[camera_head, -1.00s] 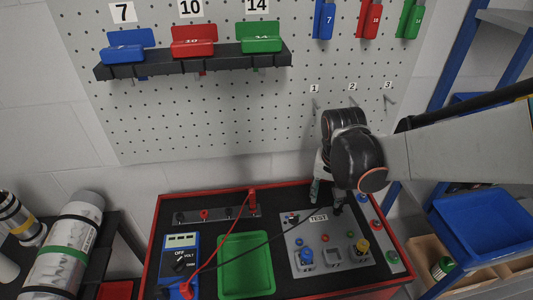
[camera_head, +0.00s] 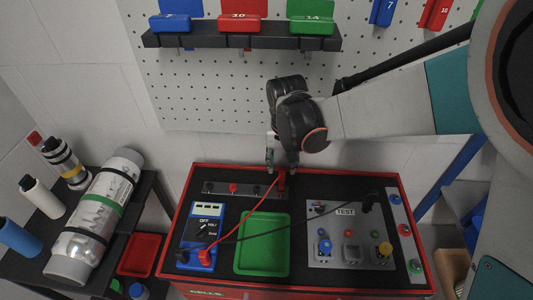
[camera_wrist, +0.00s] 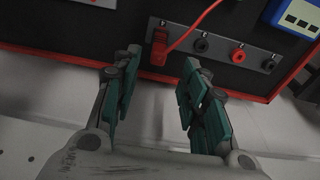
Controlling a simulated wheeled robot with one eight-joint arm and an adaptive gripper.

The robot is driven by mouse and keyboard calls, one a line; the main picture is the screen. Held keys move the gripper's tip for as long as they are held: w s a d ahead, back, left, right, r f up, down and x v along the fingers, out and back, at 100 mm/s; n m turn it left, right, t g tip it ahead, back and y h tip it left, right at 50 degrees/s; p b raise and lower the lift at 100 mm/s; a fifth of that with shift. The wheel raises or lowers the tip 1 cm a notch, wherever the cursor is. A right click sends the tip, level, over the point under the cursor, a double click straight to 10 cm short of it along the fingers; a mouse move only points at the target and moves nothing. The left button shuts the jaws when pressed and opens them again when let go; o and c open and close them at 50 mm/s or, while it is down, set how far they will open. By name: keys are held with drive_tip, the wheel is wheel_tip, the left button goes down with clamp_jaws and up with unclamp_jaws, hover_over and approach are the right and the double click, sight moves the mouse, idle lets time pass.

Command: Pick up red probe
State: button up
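The red probe (camera_head: 282,182) stands at the right end of a grey socket strip (camera_head: 222,188) at the back of the black-topped bench. Its red cable runs to the blue multimeter (camera_head: 203,228). In the wrist view the red probe (camera_wrist: 160,48) sits just beyond the fingertips, roughly in line with the gap between them. My gripper (camera_wrist: 160,70) is open, with green finger pads and nothing between them. In the head view my gripper (camera_head: 281,167) hangs at the bench's back edge, just behind the probe; any contact cannot be told.
A green tray (camera_head: 263,270) lies right of the multimeter. The grey test panel (camera_head: 330,257) is further right, with a black probe (camera_head: 367,203) at its top. A pegboard (camera_head: 210,95) with a shelf (camera_head: 240,37) rises behind. A side table with cylinders stands left.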

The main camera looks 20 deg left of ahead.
sight(282, 173)
drive_tip(key=shift+w+f, duration=0.15)
drive_tip(key=shift+f, duration=0.75)
wheel_tip(282, 173, down, 5)
drive_tip(key=shift+w+f+b, duration=0.1)
drive_tip(key=shift+w+b, duration=0.05)
drive_tip(key=shift+b, duration=0.95)
clamp_jaws()
